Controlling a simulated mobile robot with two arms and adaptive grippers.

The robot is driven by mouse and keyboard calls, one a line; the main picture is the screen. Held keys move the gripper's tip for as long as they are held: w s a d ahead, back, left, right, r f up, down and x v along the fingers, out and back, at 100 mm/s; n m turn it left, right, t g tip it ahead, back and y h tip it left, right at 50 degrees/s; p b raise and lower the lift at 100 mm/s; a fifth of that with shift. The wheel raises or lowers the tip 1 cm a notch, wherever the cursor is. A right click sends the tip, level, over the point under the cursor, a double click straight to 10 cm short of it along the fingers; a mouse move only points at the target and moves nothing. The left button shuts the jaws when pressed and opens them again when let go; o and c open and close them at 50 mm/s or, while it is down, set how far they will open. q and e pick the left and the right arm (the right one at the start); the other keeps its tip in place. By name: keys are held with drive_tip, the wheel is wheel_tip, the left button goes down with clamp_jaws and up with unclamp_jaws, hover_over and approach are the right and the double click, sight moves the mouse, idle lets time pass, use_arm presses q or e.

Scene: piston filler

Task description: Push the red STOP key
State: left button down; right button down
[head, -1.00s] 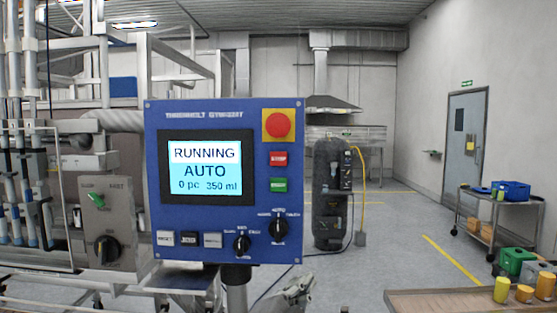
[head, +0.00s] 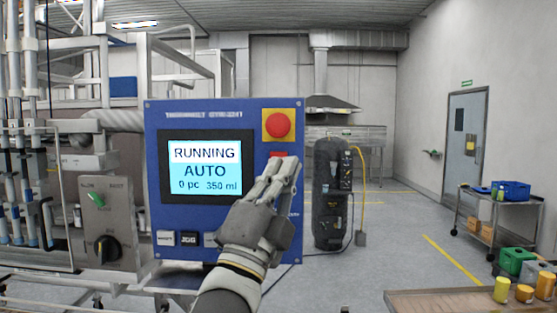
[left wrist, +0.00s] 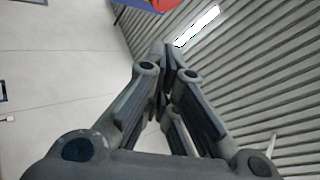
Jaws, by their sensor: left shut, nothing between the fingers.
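The blue control panel (head: 215,115) faces me in the head view, its screen (head: 205,172) reading RUNNING, AUTO. The red STOP key (head: 277,154) is right of the screen, below the big red mushroom button (head: 280,125); only its upper edge shows. My left gripper (head: 282,166) is shut and empty, its fingertips over the lower part of the key. I cannot tell whether they touch it. The gripper hides the green key and the two black knobs. In the left wrist view the shut fingers (left wrist: 166,48) point towards a blue edge with a red patch at the top. My right gripper is not in view.
A grey box with a black knob (head: 105,249) is left of the panel. A black cylindrical unit (head: 328,195) stands behind on the right. A table edge (head: 450,300) with yellow containers is at the lower right. The floor between is mostly clear.

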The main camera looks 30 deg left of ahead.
use_arm(q)
drive_tip(key=shift+w, duration=0.1)
drive_tip(key=w+a+b, duration=0.1)
drive_tip(key=w+a, duration=0.3)
drive_tip(key=w, duration=0.3)
drive_tip(key=shift+w+a, duration=0.2)
drive_tip(key=shift+a, duration=0.1)
idle(1.3)
drive_tip(key=shift+w+a, duration=0.2)
drive_tip(key=shift+w, duration=0.15)
drive_tip(key=shift+w+a, duration=0.25)
drive_tip(key=shift+w, duration=0.1)
idle(0.6)
drive_tip(key=shift+s+d, duration=0.1)
drive_tip(key=shift+s, duration=0.05)
idle(0.3)
drive_tip(key=shift+s+d, duration=0.35)
drive_tip(key=shift+s, duration=0.25)
